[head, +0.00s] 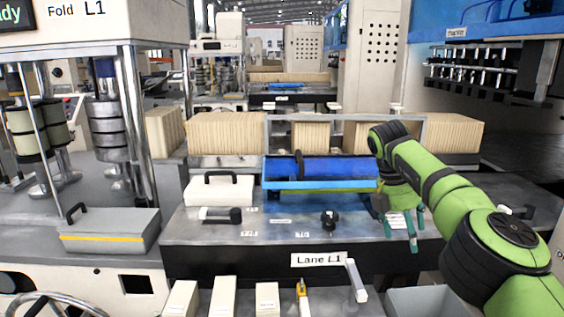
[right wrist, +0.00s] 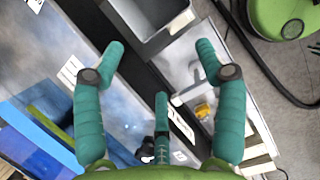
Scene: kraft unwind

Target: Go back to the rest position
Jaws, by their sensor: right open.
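My right gripper (head: 400,232) hangs from my green arm over the right part of the Lane L1 table (head: 235,258), with its teal fingers pointing down. In the right wrist view the right gripper (right wrist: 160,60) has its fingers spread apart with nothing between them. Below it there show the table's edge, a grey bin (right wrist: 152,25) and part of a blue tray at the lower left. My left gripper is in neither view.
A blue tray (head: 290,185) with a blue roll (head: 335,168) lies left of my right gripper. A white block with a black handle (head: 218,190), a black-ended tool (head: 222,215) and a black knob (head: 329,218) are on the table. A grey bin (head: 420,300) stands in front.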

